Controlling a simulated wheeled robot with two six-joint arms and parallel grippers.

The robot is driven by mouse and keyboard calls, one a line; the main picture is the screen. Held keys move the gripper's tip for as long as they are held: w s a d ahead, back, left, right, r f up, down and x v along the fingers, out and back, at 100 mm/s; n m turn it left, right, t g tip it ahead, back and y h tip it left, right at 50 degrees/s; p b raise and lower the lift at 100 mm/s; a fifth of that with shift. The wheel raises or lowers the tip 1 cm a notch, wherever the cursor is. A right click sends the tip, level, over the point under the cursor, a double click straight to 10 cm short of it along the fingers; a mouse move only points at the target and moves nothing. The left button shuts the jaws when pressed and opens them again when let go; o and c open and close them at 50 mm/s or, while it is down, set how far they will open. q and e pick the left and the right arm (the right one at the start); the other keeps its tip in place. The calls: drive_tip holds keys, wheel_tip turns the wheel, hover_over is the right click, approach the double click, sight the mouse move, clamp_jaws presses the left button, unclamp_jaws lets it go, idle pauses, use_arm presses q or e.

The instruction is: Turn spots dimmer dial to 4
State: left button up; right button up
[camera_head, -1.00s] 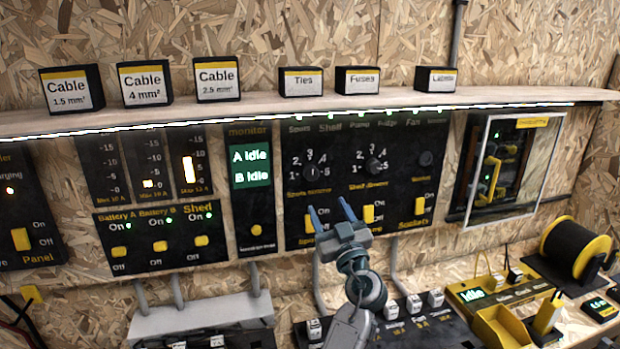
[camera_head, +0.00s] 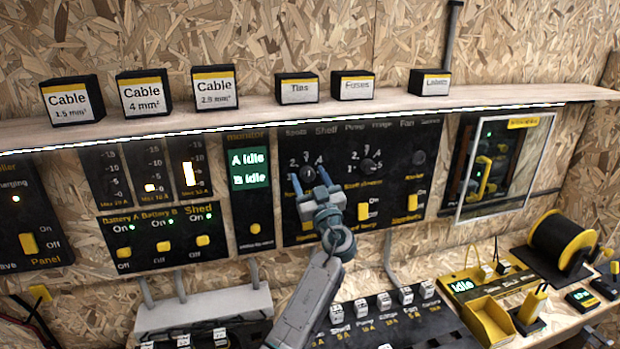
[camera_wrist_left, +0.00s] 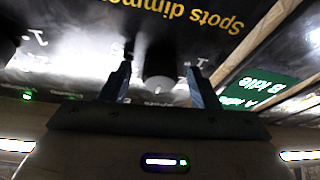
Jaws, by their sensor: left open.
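The spots dimmer dial (camera_head: 307,174) is a small dark round knob on the black switch panel, with numbers around it. In the left wrist view the dial (camera_wrist_left: 160,68) sits between my fingers, with the upside-down "Spots dimmer" label above it. My left gripper (camera_head: 311,184) is open in front of the dial, one finger on each side. In the wrist view the gripper (camera_wrist_left: 158,74) shows gaps beside the knob. I cannot read which number the dial points to. My right gripper is not in view.
A second dial (camera_head: 368,166) is to the right, with yellow switches (camera_head: 363,211) below. A wooden shelf (camera_head: 270,114) carrying labelled boxes runs above. A framed clear door (camera_head: 508,168) stands at the right. A fuse panel (camera_head: 385,325) and yellow tray (camera_head: 487,318) are below.

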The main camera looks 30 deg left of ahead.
use_arm(q)
drive_tip(key=shift+c, duration=0.5)
drive_tip(key=c, duration=0.9)
drive_tip(key=shift+f+m+t+h+b, duration=0.2)
drive_tip(key=shift+m+t+b, duration=0.15)
drive_tip(key=shift+m+b, duration=0.25)
drive_tip(key=shift+f+m+t+h+b, duration=0.1)
drive_tip(key=shift+m+t+h+b, duration=0.1)
drive_tip(key=shift+m+t+b, duration=0.3)
drive_tip(key=m+t+h+b, duration=0.1)
drive_tip(key=m, duration=0.2)
drive_tip(key=shift+s+a+r, duration=0.1)
drive_tip(key=shift+m, duration=0.6)
drive_tip(key=m, duration=0.1)
drive_tip(key=m+t+h, duration=0.1)
drive_tip(key=shift+r+m+h+p, duration=0.2)
drive_tip(key=shift+m+h+p, duration=0.1)
drive_tip(key=m+t+h+p, duration=0.1)
drive_tip(key=m, duration=0.2)
drive_tip(key=shift+s+r, duration=0.1)
drive_tip(key=shift+m+h+p, duration=0.8)
drive_tip(key=shift+m+p, duration=0.1)
drive_tip(key=shift+m, duration=0.3)
